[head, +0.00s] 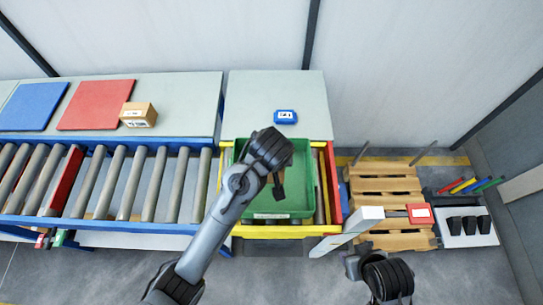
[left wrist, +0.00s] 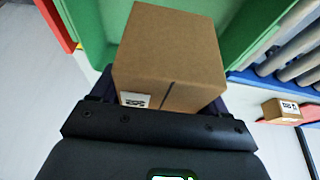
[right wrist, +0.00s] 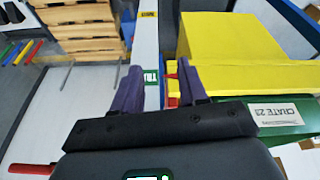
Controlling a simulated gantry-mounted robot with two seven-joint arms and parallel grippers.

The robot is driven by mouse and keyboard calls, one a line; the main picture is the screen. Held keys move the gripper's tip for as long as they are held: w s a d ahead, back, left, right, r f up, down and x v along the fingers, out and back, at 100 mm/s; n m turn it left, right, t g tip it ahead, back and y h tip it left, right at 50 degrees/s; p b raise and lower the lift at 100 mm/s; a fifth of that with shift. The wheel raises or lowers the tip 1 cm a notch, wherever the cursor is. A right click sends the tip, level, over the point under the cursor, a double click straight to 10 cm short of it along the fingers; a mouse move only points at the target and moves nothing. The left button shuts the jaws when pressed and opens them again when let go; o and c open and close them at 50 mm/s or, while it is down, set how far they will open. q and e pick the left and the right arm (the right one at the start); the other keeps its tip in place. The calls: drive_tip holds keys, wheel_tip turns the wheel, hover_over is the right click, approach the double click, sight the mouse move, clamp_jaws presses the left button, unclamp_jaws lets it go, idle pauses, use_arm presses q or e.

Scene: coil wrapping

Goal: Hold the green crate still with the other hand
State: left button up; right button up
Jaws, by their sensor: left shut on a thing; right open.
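The green crate (head: 252,205) sits in a yellow-edged bay at the end of the roller conveyor, its label facing the front. My left gripper (head: 277,178) is over the crate. In the left wrist view it is shut on a brown cardboard box (left wrist: 172,55), with the green crate wall (left wrist: 95,25) behind. The box is mostly hidden in the head view. My right gripper (head: 350,258) is open and empty, in front and to the right of the crate. In the right wrist view the crate's labelled side (right wrist: 285,115) is right of the open fingers (right wrist: 158,85), apart from them.
A pale beam (head: 350,232) stands between my right gripper and the pallet (head: 385,190). A red-and-yellow edge (head: 333,185) borders the crate's right. Another cardboard box (head: 139,114) and a blue device (head: 285,117) lie on the back tables. Black cups (head: 468,225) stand far right.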

drive_tip(key=shift+o, duration=0.3)
drive_tip(key=m+t, duration=0.2)
drive_tip(key=t, duration=0.8)
approach(314, 173)
drive_tip(key=x, duration=0.8)
drive_tip(key=shift+w, duration=0.35)
drive_tip(key=shift+f, duration=0.1)
drive_tip(key=shift+c, duration=0.3)
clamp_jaws()
